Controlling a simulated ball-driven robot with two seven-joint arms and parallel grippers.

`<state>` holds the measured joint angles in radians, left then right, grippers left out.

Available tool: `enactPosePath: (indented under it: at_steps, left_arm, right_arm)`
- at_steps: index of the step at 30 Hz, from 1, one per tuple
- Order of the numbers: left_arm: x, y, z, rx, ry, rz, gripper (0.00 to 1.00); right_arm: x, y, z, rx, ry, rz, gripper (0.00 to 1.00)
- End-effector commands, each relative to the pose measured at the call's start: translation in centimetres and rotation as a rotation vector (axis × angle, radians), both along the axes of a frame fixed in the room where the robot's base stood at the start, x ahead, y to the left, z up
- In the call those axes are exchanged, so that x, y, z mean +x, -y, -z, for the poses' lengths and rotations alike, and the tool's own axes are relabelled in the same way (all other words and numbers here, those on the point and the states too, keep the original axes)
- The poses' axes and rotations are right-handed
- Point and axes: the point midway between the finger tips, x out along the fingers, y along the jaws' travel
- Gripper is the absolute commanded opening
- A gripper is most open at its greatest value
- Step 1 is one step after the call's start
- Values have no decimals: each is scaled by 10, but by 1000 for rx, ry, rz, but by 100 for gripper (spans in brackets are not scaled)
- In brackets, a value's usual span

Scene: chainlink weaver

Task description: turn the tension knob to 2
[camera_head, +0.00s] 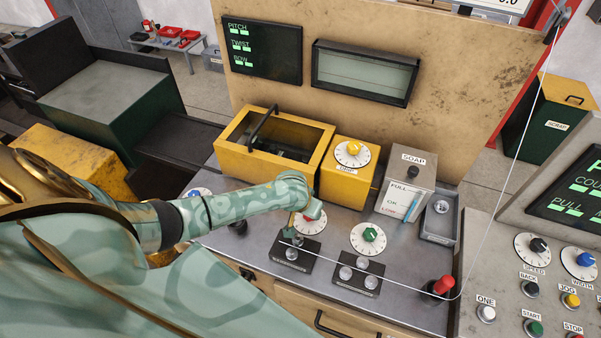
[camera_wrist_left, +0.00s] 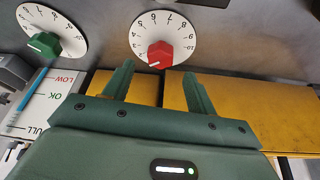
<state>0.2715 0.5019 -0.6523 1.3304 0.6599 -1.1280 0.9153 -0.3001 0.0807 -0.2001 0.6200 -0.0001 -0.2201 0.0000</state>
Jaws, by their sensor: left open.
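A red knob (camera_wrist_left: 160,54) sits on a round white numbered dial (camera_wrist_left: 185,35) in the left wrist view. In the head view this dial (camera_head: 318,227) is partly covered by my left gripper. My left gripper (camera_wrist_left: 158,72) is open and empty, its two fingers spread to either side of the red knob in the picture; I cannot tell whether they touch it. A green knob on its own dial (camera_head: 369,238) stands to the right in the head view and also shows in the left wrist view (camera_wrist_left: 44,44). No tension label is readable. My right gripper is out of view.
A yellow box with a yellow knob (camera_head: 353,148) and a yellow open-topped bin (camera_head: 230,155) stand behind. A soap box (camera_head: 408,185) is at right. Small posts (camera_head: 345,273) with a thin wire and a red button (camera_head: 443,285) are in front.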

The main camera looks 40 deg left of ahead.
Motion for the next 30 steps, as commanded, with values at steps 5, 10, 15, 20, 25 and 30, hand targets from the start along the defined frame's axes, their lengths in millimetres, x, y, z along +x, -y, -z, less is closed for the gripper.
enactPosePath:
  at_steps: [5,10,15,20,25,30]
  left_arm:
    - [-19,1,-51,-1,1,2,57]
    - [-34,2,-83,1,0,2,57]
    - [-41,3,-100,0,-1,0,57]
    - [-42,3,-103,0,-1,-1,57]
    - [-42,3,-102,0,-1,-1,57]
    - [-42,3,-102,0,-1,0,57]
  right_arm:
    - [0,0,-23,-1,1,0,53]
    - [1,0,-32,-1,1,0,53]
    - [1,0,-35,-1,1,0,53]
    - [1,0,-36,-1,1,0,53]
    - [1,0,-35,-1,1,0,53]
    - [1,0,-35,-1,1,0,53]
